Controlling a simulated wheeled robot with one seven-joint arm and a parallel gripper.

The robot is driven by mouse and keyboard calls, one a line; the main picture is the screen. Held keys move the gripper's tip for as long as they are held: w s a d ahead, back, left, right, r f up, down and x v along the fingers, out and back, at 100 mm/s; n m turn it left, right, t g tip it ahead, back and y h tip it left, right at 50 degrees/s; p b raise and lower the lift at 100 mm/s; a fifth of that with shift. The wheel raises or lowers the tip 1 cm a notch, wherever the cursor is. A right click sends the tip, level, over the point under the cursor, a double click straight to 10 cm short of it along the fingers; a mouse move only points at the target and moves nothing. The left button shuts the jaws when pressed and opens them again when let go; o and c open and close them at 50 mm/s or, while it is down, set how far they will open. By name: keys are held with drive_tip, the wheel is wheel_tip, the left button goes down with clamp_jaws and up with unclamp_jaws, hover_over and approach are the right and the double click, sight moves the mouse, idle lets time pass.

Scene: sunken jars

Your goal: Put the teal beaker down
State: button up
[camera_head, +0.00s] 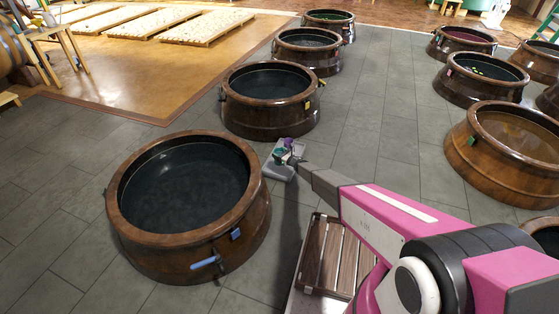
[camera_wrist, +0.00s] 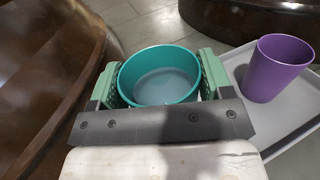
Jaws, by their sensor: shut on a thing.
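The teal beaker (camera_wrist: 160,76) is a round, open cup, upright and seemingly empty, between the two green finger pads of my gripper (camera_wrist: 159,80). My gripper is shut on it. In the head view the beaker (camera_head: 280,153) and my gripper (camera_head: 286,150) are small, beside a light grey tray (camera_head: 278,173). In the wrist view the tray (camera_wrist: 297,122) lies to the right of the beaker and a purple cup (camera_wrist: 277,68) stands on it. The beaker's base is hidden, so I cannot tell whether it touches anything.
A large dark-wood jar rim (camera_head: 262,214) stands left of the tray, and another (camera_head: 262,128) stands just behind it. More sunken jars line the right side. A slatted wooden rack (camera_head: 318,254) lies in front. Grey tiled floor (camera_head: 366,128) is clear between the rows.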

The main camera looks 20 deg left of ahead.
drive_tip(key=shift+f, duration=2.45)
drive_tip(key=shift+f, duration=0.2)
drive_tip(key=o, duration=1.1)
drive_tip(key=shift+o, duration=0.2)
